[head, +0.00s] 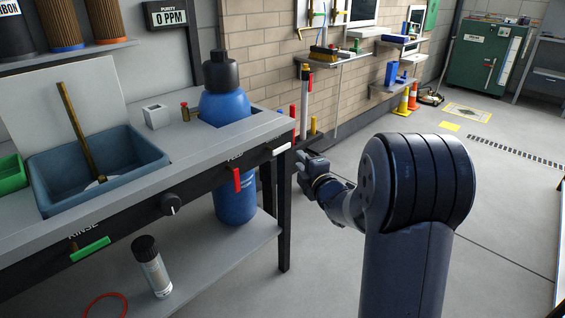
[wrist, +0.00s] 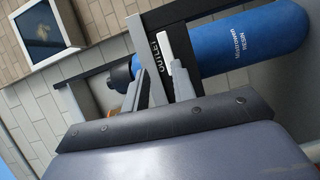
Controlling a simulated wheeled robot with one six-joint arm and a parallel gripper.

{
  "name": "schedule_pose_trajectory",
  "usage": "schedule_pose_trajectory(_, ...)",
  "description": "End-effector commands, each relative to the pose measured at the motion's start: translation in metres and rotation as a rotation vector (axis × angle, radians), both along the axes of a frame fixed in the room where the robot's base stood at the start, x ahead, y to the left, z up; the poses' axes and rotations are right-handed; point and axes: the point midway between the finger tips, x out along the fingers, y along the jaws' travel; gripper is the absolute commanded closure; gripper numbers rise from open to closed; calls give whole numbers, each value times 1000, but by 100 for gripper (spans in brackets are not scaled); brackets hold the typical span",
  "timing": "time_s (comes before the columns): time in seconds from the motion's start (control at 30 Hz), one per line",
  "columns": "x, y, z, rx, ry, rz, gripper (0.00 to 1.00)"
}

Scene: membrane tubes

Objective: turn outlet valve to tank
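The outlet valve's white handle (head: 282,149) is at the right end of the bench's dark front rail in the head view. In the wrist view the OUTLET label (wrist: 154,55) is on the dark rail just beyond my fingers. A pale piece beside it seems to be the white handle, partly hidden by a finger. My gripper (head: 302,166) is just right of the bench corner, close to the handle. Its fingers (wrist: 169,82) look apart with a narrow gap, and I see nothing held. Whether they touch the handle cannot be told.
A red handle (head: 237,180), a black knob (head: 171,204) and a green handle (head: 90,248) are on the bench front. The floor to the right is open.

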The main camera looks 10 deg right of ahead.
Motion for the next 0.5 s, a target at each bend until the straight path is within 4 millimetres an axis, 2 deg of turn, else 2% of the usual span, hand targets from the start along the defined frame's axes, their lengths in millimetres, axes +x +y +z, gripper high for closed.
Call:
schedule_pose_trajectory(0.03, 3, 0, -11, -14, -16, 11, 75)
schedule_pose_trajectory(0.27, 11, 4, -14, -38, -44, 32, 75)
schedule_pose_trajectory(0.5, 46, 12, -14, -37, -44, 32, 75)
